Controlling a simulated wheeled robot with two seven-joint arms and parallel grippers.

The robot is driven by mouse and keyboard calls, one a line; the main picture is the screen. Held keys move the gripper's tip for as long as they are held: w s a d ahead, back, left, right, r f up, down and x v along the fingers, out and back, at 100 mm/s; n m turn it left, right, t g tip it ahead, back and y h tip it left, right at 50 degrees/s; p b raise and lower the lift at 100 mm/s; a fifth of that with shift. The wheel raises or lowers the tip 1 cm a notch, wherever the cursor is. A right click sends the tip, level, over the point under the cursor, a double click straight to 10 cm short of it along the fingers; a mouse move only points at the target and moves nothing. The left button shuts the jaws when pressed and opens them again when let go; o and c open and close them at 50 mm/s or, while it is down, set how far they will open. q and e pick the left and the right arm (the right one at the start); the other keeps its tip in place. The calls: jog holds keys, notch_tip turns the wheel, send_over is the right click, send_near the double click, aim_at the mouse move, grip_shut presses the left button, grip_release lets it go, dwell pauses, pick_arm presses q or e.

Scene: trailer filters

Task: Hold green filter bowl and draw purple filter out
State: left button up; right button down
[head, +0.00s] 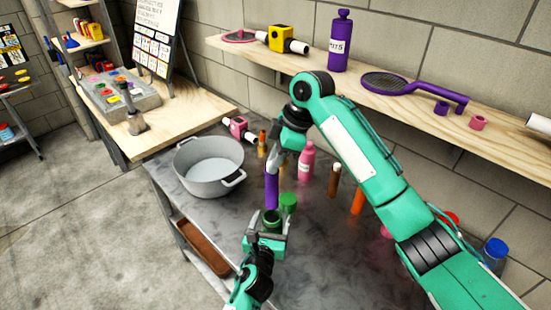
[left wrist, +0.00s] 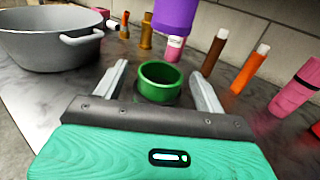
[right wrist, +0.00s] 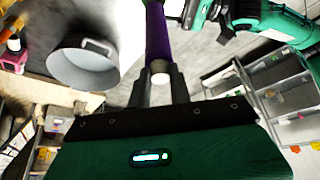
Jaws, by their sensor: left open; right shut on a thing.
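The purple filter (head: 271,188) hangs upright from my right gripper (head: 275,162), which is shut on its top end. In the right wrist view the purple filter (right wrist: 157,35) runs away from the fingers, with its pale end between them. The green filter bowl (head: 272,221) stands below it. In the left wrist view the bowl (left wrist: 160,84) is open at the top, and the purple filter (left wrist: 176,14) shows above and beyond it, clear of the rim. My left gripper (head: 268,236) is open, with one finger on each side of the bowl and gaps visible.
A grey pot (head: 208,165) is to the left. A pink bottle (head: 306,160), a brown tube (head: 334,180) and an orange tube (head: 358,200) stand behind to the right. A wooden shelf (head: 400,88) runs along the wall.

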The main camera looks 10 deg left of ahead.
pick_arm(q)
jog(key=s, duration=1)
jog(key=shift+s+r, duration=0.25)
jog(key=shift+r, duration=0.05)
